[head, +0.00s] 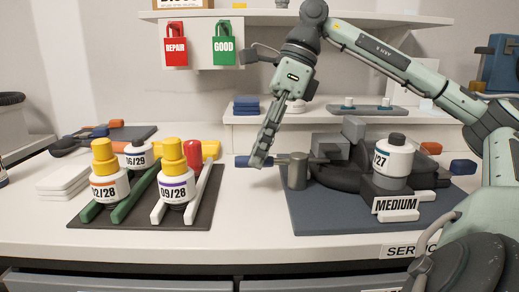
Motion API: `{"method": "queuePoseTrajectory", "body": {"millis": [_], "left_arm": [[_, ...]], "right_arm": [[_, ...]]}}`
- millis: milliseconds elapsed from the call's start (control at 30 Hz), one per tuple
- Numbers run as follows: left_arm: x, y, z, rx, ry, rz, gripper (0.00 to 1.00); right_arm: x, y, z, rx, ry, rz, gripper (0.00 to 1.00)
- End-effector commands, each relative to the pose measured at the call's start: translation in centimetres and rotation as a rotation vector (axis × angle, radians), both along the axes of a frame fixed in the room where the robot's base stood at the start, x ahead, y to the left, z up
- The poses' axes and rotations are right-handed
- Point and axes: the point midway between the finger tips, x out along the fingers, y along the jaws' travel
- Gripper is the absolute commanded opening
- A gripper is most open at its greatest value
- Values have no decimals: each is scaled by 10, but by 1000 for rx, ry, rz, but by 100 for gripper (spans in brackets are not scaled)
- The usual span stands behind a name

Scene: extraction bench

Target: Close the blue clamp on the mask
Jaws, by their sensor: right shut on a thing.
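A dark mask (336,177) lies on a blue-grey mat at the right of the bench, with a white-labelled canister (394,158) on it. A blue clamp (242,161) shows as a blue-tipped lever sticking out left of a grey cylinder (297,171) at the mask's left side. My right gripper (261,158) points down, shut on this lever beside its blue tip; the fingers hide part of it. Another blue piece (463,167) shows at the mask's right side, with an orange piece (431,148) near it. My left gripper is not in view.
A dark tray (148,217) with yellow-capped bottles on green and white rails stands at the left. A MEDIUM sign (395,207) stands before the canister. A shelf (240,118) runs behind, with REPAIR (176,45) and GOOD (223,45) tags above. The bench front centre is clear.

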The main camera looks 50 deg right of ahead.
Motion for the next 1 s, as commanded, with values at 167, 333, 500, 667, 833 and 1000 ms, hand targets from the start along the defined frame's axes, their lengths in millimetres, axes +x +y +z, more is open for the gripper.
{"method": "queuePoseTrajectory", "body": {"millis": [167,333,500,667,833,1000], "left_arm": [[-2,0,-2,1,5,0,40],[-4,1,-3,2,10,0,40],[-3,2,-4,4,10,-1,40],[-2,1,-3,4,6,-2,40],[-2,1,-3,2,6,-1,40],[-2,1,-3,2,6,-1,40]], "right_arm": [[-2,1,-1,0,5,6,32],[-1,1,-1,-1,4,4,43],[-1,0,0,-1,3,2,43],[-2,-4,8,-3,2,-3,43],[-6,-17,36,-4,4,-4,43],[-11,-31,69,-3,4,-5,43]]}}
